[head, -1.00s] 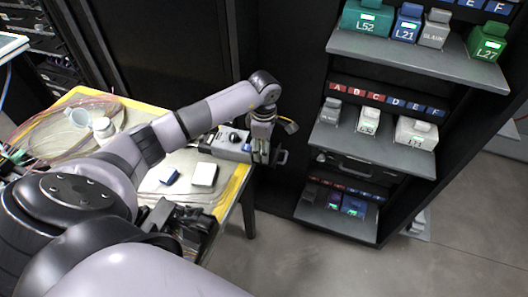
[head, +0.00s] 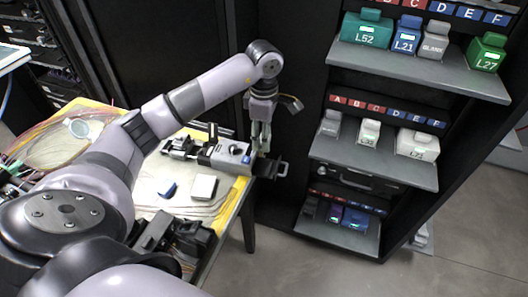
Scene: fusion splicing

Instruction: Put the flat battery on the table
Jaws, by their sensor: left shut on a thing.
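The grey splicer (head: 232,156) stands at the far right of the table (head: 232,207). My left gripper (head: 262,150) points down at the splicer's right end. Its fingers are shut on a dark piece, which I take for the flat battery (head: 270,168). This piece lies at the splicer's right end, near the table's edge. The fingers partly hide it, and I cannot tell whether it is still inside the splicer. My right gripper cannot be made out.
A white box (head: 204,187) and a small blue thing (head: 168,190) lie on the table, with bare surface around them. A dark device (head: 182,240) is at the near edge. A shelf rack (head: 385,160) with labelled boxes stands right, across a gap.

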